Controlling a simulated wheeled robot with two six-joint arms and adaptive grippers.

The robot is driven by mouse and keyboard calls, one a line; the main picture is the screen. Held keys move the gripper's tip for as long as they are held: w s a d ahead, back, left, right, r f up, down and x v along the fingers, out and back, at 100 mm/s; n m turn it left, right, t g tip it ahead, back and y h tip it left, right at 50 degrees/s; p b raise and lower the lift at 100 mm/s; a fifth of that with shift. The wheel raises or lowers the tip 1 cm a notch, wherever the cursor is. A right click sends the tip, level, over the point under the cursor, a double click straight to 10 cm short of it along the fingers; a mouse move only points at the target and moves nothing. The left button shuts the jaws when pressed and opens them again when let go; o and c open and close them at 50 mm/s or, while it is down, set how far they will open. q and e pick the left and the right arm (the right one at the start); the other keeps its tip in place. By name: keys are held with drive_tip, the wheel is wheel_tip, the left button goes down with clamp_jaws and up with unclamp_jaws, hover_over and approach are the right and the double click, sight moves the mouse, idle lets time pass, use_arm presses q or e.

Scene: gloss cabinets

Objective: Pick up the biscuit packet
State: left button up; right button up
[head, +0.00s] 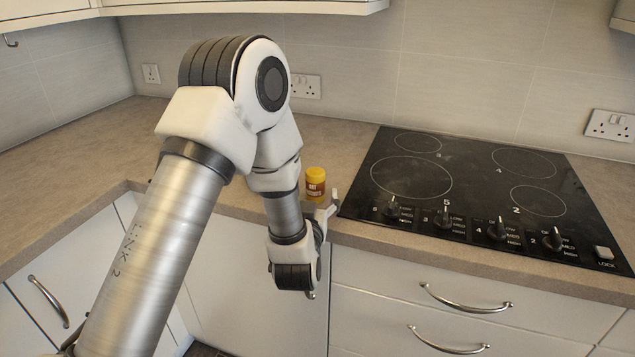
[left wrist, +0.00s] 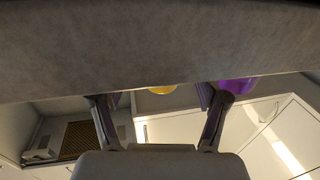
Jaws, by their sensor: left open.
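I cannot pick out a biscuit packet with certainty in either view. In the head view, my left gripper (head: 324,215) is at the counter's front edge, just in front of a small jar (head: 315,186) with a yellow lid and a brown label. My forearm and wrist hide part of the counter there. In the left wrist view, the two fingers of my left gripper (left wrist: 160,98) are spread wide with nothing seen held between them. A purple thing (left wrist: 237,86) shows partly beside the right-hand finger; I cannot tell what it is. My right gripper is not in view.
A black hob (head: 460,185) with several knobs lies right of the jar. Drawers with metal handles (head: 465,302) are below the counter edge. The counter at the left (head: 70,190) is bare. In the left wrist view, a broad grey-brown surface (left wrist: 160,45) fills the top.

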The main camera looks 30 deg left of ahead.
sight(314, 189)
use_arm(q)
drive_tip(key=shift+w+a+r+p, duration=0.4)
drive_tip(key=shift+w+a+r, duration=0.15)
drive_tip(key=shift+w+r, duration=0.15)
drive_tip(key=shift+w+a+f, duration=0.3)
drive_tip(key=shift+w, duration=0.35)
drive_tip(key=shift+w+a+f, duration=0.25)
drive_tip(key=shift+w+a, duration=0.05)
drive_tip(key=shift+w, duration=0.3)
drive_tip(key=shift+s+d+r, duration=0.1)
drive_tip(key=shift+s, duration=0.05)
drive_tip(key=shift+s+r, duration=0.1)
drive_tip(key=shift+r, duration=0.05)
drive_tip(key=c, duration=1.3)
